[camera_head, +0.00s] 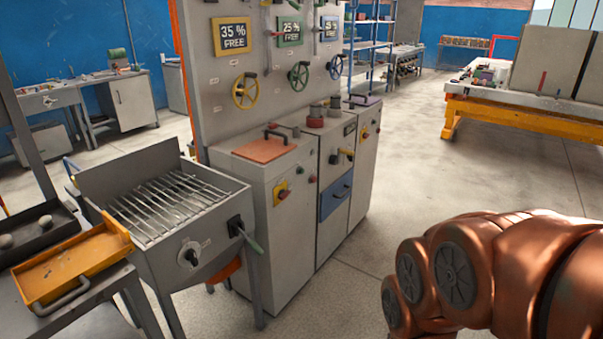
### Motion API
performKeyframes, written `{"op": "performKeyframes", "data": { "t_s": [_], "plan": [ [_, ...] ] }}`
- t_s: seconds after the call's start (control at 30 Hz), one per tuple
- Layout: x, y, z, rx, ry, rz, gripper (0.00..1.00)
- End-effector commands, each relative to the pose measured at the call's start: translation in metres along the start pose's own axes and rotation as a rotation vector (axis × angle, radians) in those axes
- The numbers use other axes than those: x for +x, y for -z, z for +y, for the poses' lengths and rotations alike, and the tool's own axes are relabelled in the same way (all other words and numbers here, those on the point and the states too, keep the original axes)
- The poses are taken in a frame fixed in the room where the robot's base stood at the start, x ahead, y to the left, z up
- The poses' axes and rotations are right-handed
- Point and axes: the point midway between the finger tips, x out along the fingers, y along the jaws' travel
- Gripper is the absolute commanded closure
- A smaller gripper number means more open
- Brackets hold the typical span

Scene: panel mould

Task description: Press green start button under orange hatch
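The orange hatch (265,150) lies shut on top of the left grey cabinet (257,218), with a dark handle on it. On the cabinet front below the hatch is a yellow plate (281,186) with a red control on it. A small round control (299,170) sits to the upper right of that plate; its colour is too small to tell. I cannot clearly make out a green button. My copper-coloured arm fills the lower right, apart from the cabinet. My gripper is out of the picture.
A grill-topped metal unit (190,250) with a green-tipped lever stands left of the cabinet. An orange tray (75,262) is at lower left. Panel handwheels (245,91) and a middle cabinet with a blue drawer (336,194) adjoin. Floor (420,165) to the right is clear.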

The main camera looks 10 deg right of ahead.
Motion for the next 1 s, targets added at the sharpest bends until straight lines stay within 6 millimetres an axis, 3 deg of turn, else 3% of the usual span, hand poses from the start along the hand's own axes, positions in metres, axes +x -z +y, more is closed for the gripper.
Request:
{"op": "performKeyframes", "data": {
  "t_s": [0.23,1.0],
  "plan": [
    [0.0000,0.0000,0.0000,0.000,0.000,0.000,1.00],
    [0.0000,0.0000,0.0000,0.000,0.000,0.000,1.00]
  ]
}}
